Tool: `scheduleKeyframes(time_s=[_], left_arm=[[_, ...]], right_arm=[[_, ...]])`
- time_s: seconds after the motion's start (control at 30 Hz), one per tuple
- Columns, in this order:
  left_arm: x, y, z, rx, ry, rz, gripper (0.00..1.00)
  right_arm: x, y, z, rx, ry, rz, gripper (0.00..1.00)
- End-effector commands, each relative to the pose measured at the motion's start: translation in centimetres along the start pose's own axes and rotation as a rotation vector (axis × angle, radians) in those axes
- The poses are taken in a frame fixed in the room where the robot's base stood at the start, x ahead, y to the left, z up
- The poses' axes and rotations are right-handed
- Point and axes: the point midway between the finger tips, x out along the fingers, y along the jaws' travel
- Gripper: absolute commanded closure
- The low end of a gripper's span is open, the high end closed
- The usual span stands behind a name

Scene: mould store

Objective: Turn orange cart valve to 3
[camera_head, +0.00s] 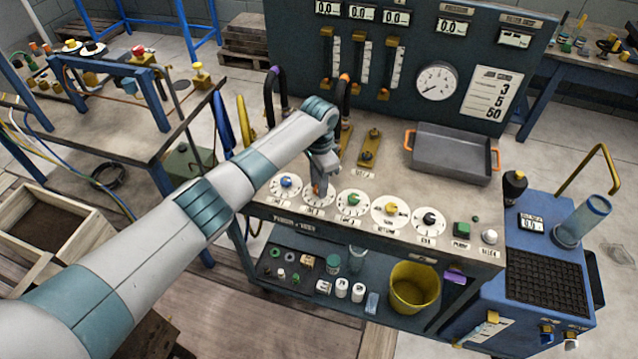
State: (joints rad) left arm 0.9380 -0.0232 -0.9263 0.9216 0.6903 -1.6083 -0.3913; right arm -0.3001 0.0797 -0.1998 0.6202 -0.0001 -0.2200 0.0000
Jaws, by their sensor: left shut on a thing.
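The cart (465,250) has a row of round white dials with coloured knobs along the front of its top. My left gripper (318,186) points down at the second dial (318,201) from the left and is shut on its orange knob. The fingers hide most of this knob, and the pointer's setting cannot be read. The blue knob (286,182) is just left of the gripper, and the green knob (352,199) is just right of it. My right gripper is not in view.
Yellow (391,208) and black (429,217) knobs stand further right. Behind are a grey tray (450,160), upright hoses and a panel with a gauge (437,82) and a card (492,93) reading 3, 5, 50. A yellow bucket (414,287) sits on the lower shelf.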

Motion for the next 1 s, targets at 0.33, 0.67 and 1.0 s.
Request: scheduleKeyframes(time_s=[0.33, 0.67, 1.0], left_arm=[[0.0, 0.0, 0.0, 0.0, -0.001, 0.0, 0.65], [0.0, 0.0, 0.0, -0.001, 0.0, 0.0, 0.56], [-2.0, -0.1, -0.1, 0.0, 0.004, -0.002, 0.56]], right_arm=[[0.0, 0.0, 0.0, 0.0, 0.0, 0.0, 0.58], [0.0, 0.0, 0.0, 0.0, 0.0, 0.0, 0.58], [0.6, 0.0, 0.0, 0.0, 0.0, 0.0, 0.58]])
